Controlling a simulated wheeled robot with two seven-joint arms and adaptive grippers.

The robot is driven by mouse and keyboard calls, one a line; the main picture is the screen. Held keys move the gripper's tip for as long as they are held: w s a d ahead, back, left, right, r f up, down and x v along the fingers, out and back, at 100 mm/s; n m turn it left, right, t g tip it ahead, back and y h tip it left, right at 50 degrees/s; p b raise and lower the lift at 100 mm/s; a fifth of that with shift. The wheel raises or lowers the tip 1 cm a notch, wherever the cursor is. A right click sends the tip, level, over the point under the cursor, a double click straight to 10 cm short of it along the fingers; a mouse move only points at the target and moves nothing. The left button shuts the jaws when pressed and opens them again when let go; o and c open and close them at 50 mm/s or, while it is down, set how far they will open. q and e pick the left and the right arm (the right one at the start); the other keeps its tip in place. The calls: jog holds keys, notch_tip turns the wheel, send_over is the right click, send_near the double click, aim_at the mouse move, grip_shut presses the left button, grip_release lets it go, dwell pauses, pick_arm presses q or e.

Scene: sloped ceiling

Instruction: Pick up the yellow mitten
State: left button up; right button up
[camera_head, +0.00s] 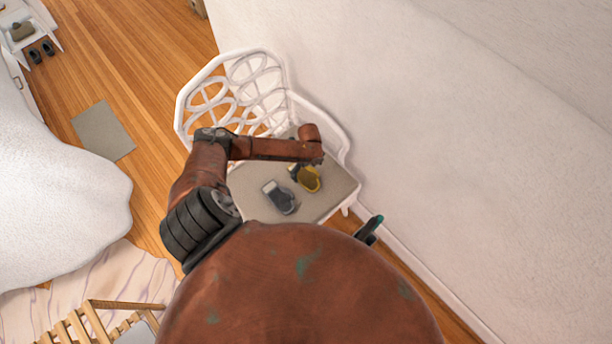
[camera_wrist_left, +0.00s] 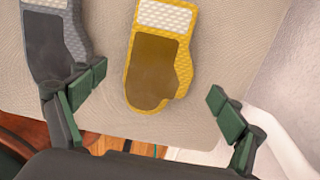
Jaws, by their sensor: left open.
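The yellow mitten (camera_head: 309,180) lies on the seat of a white chair (camera_head: 318,206), partly hidden by my left arm. In the left wrist view the yellow mitten (camera_wrist_left: 157,58) has a dark brown patch and a pale cuff, and lies flat on the beige cushion. My left gripper (camera_wrist_left: 155,92) is open, its green-padded fingers spread on either side of the mitten's lower end. Nothing is between the pads that they touch. In the head view the left gripper is mostly hidden beneath its arm.
A grey mitten (camera_head: 279,197) lies just left of the yellow one; it also shows in the left wrist view (camera_wrist_left: 50,45), close to the left finger. The chair's openwork back (camera_head: 228,93) and armrest (camera_head: 322,122) rise around the seat. A white wall (camera_head: 455,130) stands to the right.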

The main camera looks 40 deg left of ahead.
aim_at(307, 175)
pick_arm(q)
notch_tip(307, 175, down, 4)
jog(key=shift+r+b, duration=0.1)
jog(key=shift+b, duration=0.3)
jog(key=shift+c, duration=0.5)
jog(key=c, duration=1.1)
